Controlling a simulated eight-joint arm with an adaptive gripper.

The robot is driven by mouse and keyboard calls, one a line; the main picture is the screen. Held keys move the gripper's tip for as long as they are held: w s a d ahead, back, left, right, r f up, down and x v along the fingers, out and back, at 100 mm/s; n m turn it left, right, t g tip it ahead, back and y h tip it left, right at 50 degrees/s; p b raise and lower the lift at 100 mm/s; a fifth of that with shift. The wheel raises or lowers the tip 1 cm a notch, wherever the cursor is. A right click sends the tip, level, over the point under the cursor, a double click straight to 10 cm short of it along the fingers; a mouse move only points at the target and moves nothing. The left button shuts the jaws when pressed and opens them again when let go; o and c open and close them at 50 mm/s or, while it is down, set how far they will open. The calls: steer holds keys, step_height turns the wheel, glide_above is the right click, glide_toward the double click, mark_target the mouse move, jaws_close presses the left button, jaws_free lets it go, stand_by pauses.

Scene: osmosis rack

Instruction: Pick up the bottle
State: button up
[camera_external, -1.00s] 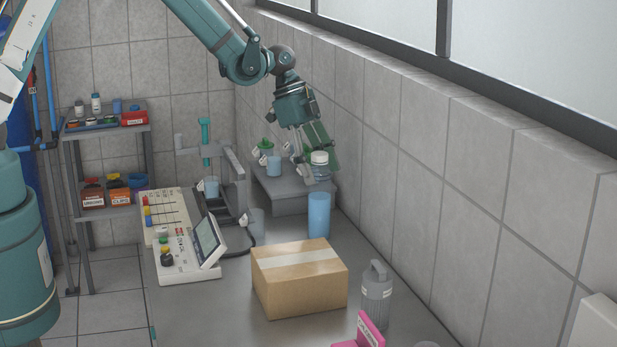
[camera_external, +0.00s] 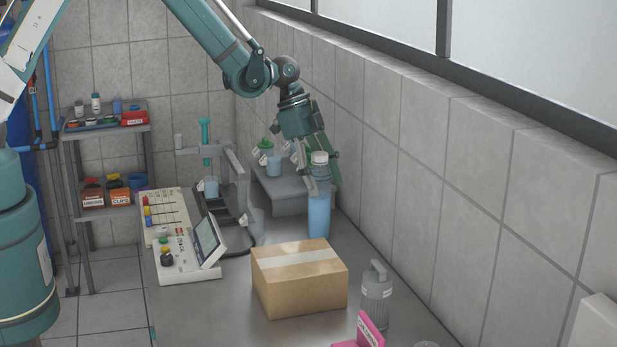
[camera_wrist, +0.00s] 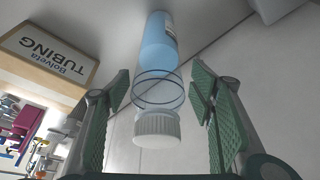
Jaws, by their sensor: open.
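The bottle (camera_external: 319,214) has blue liquid in its lower part, a clear upper part and a white ribbed cap. It stands upright on the grey bench near the wall. My gripper (camera_external: 322,188) is open and has its fingers around the bottle's upper part, from above. In the wrist view the bottle (camera_wrist: 158,50) lies between the two green finger pads of my gripper (camera_wrist: 166,105), with the cap nearest the camera. Gaps show between the pads and the bottle on both sides. Contact is not visible.
A stand with a dark base (camera_external: 238,235) is on the left. A grey raised platform (camera_external: 272,203) with beakers is behind. The tiled wall is close on the right.

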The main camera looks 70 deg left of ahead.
mark_target(325, 154)
steer(key=shift+p+x, duration=0.4)
steer(key=shift+x, duration=1.75)
steer(key=shift+s, duration=0.1)
steer(key=c, duration=1.2)
steer(key=shift+r, duration=0.1)
steer(key=shift+r+b, duration=0.6)
steer(key=shift+r, duration=4.3)
